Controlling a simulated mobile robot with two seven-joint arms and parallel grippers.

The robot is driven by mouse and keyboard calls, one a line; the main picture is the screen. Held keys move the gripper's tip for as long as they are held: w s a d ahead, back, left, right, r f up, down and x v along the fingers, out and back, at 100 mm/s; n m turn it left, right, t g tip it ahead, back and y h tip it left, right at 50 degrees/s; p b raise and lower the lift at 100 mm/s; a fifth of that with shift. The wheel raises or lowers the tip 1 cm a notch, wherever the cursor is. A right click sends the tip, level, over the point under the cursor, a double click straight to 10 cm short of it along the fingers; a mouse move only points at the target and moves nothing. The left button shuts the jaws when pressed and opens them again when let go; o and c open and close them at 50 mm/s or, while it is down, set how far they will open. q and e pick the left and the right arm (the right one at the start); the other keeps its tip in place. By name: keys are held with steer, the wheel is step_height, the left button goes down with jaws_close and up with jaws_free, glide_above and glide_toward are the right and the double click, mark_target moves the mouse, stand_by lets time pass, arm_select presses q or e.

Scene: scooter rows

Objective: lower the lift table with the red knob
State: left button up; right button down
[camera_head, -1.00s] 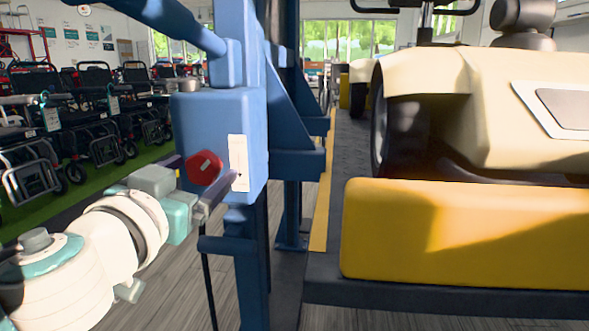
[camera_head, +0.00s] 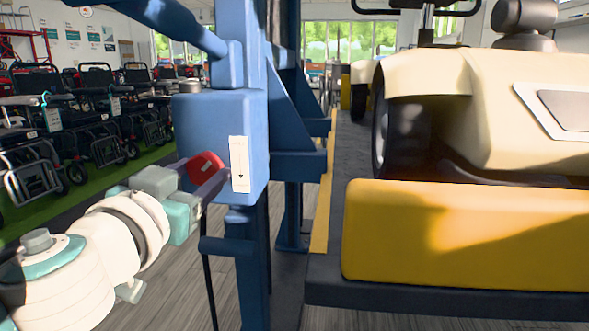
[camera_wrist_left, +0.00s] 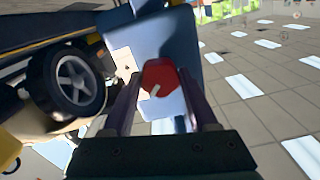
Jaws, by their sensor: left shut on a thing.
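The red knob (camera_head: 206,165) sits on the front of the blue control box (camera_head: 215,118) on the lift's post. The lift table (camera_head: 440,298) carries a cream scooter (camera_head: 480,110) and has a yellow end stop (camera_head: 465,235). My right gripper is not in view.
A white label with an arrow (camera_head: 240,163) is on the box right beside the knob. A blue bracket (camera_head: 224,246) and a black cable are below.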

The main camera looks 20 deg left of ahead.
arm_select(q)
steer(key=shift+m, duration=0.3)
steer(key=m, duration=0.3)
steer(key=shift+m, duration=0.3)
steer(key=m, duration=0.3)
steer(key=shift+m+p, duration=0.3)
steer(key=shift+p, duration=0.1)
steer(key=m, duration=0.4)
steer(key=shift+r+p, duration=0.1)
steer(key=shift+p, duration=0.25)
steer(key=shift+m+p, duration=0.3)
steer(key=shift+m, duration=1.8)
steer(key=o, duration=1.4)
